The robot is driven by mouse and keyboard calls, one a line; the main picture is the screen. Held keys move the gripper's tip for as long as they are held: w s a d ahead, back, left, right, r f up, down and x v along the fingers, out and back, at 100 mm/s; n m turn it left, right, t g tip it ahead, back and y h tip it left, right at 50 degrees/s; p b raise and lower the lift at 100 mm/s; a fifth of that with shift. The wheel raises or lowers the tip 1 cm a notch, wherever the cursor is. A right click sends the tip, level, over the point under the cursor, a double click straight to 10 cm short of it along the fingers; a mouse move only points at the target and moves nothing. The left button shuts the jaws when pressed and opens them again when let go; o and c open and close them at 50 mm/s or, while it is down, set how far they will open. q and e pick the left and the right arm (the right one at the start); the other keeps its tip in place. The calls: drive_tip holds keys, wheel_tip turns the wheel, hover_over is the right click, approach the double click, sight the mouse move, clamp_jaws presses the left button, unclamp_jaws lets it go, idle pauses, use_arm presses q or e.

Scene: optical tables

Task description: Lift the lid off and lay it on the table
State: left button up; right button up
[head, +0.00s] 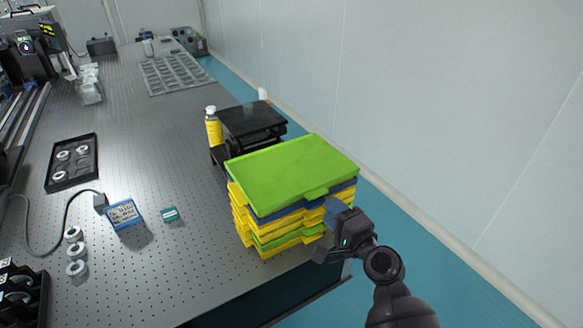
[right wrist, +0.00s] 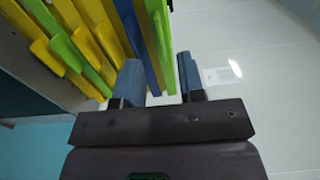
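The lid (head: 290,170) is a flat bright green panel with a small tab on its near edge. It lies on top of a stack of yellow, blue and green trays (head: 262,232) at the table's right edge. My right gripper (head: 334,212) is at the near right side of the stack, just below the lid's level. In the right wrist view its two blue fingers (right wrist: 160,82) are apart. The green lid's edge (right wrist: 158,35) lines up with the gap between them; I cannot tell whether they touch it. My left gripper is not in view.
The perforated table (head: 150,255) has clear room left of the stack. A blue box (head: 123,214), a small teal box (head: 169,214), white rings (head: 76,250) and a black tray (head: 72,183) lie there. A yellow bottle (head: 213,130) and black stand (head: 252,122) are behind the stack.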

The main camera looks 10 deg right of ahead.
drive_tip(key=shift+p+x, duration=0.3)
drive_tip(key=shift+x, duration=2.35)
clamp_jaws()
